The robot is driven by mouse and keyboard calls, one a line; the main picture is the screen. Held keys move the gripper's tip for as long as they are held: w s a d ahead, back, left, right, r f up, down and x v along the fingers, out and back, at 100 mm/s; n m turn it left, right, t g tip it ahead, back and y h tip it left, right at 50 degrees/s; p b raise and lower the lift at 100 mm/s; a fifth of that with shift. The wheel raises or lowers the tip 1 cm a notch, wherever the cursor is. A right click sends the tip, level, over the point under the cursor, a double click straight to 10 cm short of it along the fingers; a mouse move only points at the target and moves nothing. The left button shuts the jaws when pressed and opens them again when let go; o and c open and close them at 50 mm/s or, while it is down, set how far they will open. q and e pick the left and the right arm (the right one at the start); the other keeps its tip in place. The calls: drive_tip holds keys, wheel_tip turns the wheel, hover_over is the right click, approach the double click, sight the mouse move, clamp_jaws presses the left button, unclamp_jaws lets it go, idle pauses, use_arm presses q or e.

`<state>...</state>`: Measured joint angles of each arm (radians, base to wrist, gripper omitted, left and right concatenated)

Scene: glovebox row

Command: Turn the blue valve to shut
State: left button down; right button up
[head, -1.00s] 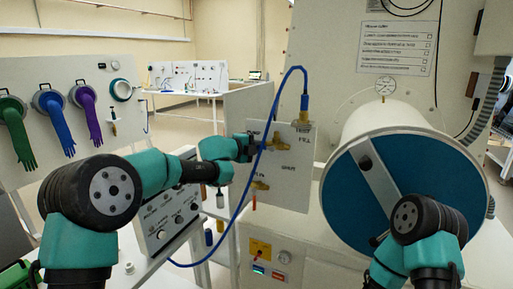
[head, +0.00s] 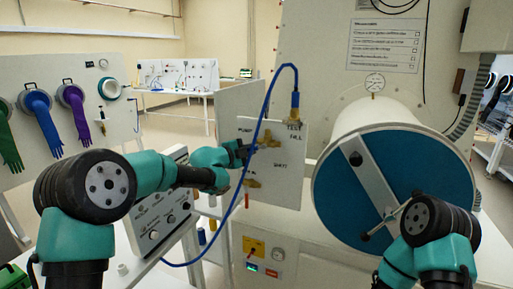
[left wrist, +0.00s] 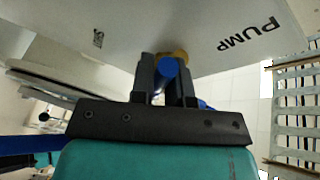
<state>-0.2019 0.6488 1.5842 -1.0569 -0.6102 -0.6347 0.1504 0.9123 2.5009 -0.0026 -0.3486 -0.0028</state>
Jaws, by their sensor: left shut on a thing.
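The valve panel (head: 290,187) is a pale board with brass fittings and the labels PUMP, TEST and FILL. My left gripper (head: 248,150) reaches its upper left part, by the PUMP label. In the left wrist view, my left gripper (left wrist: 167,85) is shut on the blue valve handle (left wrist: 168,68), in front of a brass fitting (left wrist: 180,54). The PUMP label shows to the right of it. The handle's exact angle is hard to tell, as the fingers cover much of it. My right arm is at the lower right; its gripper does not show.
A blue hose (head: 241,185) loops from the TEST fitting (head: 295,113) down past my left gripper. A large round blue door (head: 338,195) with a pale bar fills the right. Coloured gloves (head: 38,110) hang on a board at left.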

use_arm(q)
drive_tip(key=shift+s+d+f+n+t+y, duration=0.1)
drive_tip(key=shift+s+d+f+n+t, duration=0.5)
drive_tip(key=shift+n, duration=2.05)
drive_tip(key=shift+s+d+f+n+t+y, duration=0.1)
drive_tip(key=shift+d+f+n+t, duration=1)
drive_tip(key=shift+n, duration=1.6)
drive_tip(key=shift+s+d+f+n+t+y, duration=0.1)
drive_tip(key=shift+s+d+f+n+t, duration=0.2)
drive_tip(key=shift+d+n+t, duration=1.25)
drive_tip(key=a+n, duration=0.1)
drive_tip(key=n, duration=0.1)
drive_tip(key=shift+a+n, duration=0.15)
drive_tip(key=shift+n, duration=0.15)
drive_tip(key=c, duration=1.1)
unclamp_jaws()
drive_tip(key=v, duration=1.7)
drive_tip(key=shift+s+f, duration=0.15)
drive_tip(key=shift+f, duration=0.05)
